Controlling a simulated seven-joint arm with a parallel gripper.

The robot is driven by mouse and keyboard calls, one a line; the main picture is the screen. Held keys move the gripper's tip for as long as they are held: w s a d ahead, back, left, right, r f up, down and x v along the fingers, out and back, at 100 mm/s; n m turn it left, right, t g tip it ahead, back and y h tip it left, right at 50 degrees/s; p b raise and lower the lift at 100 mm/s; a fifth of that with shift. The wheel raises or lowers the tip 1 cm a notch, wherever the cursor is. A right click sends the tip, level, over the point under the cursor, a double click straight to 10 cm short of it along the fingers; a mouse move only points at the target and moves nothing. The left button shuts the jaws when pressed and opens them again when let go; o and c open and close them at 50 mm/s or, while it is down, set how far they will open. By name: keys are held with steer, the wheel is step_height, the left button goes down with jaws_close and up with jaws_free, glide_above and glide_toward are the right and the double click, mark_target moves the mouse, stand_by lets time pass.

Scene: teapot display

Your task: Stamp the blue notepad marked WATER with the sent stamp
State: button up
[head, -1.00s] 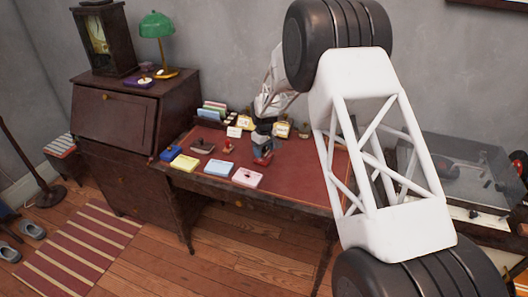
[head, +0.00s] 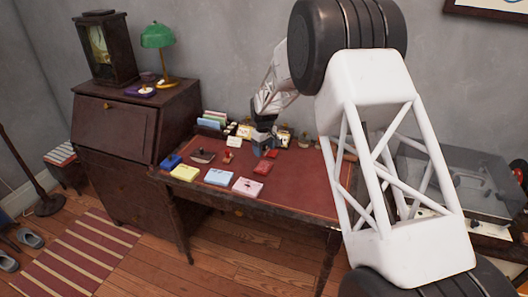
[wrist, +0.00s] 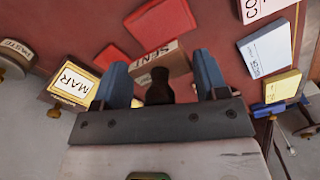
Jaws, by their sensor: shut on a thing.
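My gripper (head: 263,138) is over the back part of the desk. The light blue notepad (head: 219,177) lies flat near the desk's front edge, between a yellow and a pink pad, forward and left of my gripper. It also shows at the upper right of the wrist view (wrist: 268,48); its writing is too small to read surely.
The yellow pad (head: 185,173) and pink pad (head: 247,186) flank the notepad. Other stamps, including one marked MAR (wrist: 74,85), stand at the back. The desk's right side (head: 305,180) is clear.

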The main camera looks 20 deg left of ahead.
steer(key=shift+r, duration=0.1)
stand_by(0.3)
glide_toward(219, 176)
steer(key=shift+a, duration=0.15)
stand_by(0.4)
steer(key=shift+f, duration=3)
steer(key=shift+f, duration=0.6)
stand_by(1.1)
steer(key=shift+r, duration=0.1)
steer(key=shift+r, duration=3.5)
